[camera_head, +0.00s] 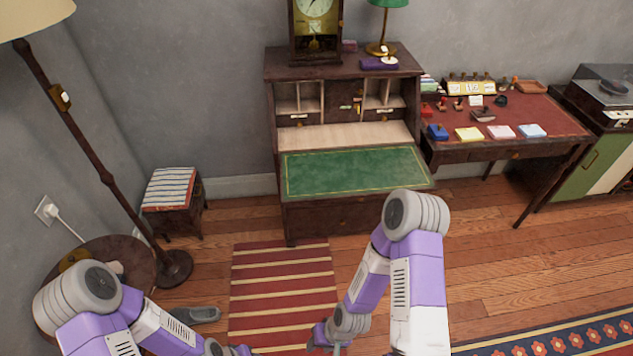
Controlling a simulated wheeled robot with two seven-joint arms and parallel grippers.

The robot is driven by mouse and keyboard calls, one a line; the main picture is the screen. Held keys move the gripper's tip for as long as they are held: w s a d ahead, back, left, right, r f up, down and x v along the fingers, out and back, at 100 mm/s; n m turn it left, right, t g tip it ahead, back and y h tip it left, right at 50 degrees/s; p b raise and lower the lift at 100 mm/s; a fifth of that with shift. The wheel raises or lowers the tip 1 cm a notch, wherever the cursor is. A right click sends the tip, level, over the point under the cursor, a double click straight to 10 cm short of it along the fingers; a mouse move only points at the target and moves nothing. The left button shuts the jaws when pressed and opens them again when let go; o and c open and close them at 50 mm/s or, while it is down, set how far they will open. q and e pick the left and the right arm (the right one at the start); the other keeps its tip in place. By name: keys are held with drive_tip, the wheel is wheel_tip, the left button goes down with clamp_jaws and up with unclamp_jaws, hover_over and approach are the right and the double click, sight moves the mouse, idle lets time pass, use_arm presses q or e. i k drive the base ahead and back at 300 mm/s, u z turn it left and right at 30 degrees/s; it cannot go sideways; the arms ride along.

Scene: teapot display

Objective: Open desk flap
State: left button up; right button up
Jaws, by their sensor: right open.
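The dark wooden desk (335,218) stands against the back wall. Its flap (355,171), with a green inset and a thin gold border, is folded down and lies out in front of the desk. Pale compartments (299,97) and a light wooden inner floor (345,135) show behind it. My right gripper (336,346) is at the bottom edge, low in front of the desk and apart from the flap. It is open, with its fingertips partly cut off. My left arm comes in at bottom left; its gripper fingers are outside the picture.
A clock (316,25) and a green lamp (384,20) stand on the desk. A red-topped table (500,118) with small items is to the right. A stool (171,190) and floor lamp (90,140) are left. A striped rug (283,285) covers clear floor in front.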

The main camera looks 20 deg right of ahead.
sight(359, 173)
drive_tip(key=u, duration=0.1)
drive_tip(key=i, duration=0.75)
drive_tip(key=z, duration=0.7)
drive_tip(key=i, duration=0.45)
drive_tip(key=z, duration=0.4)
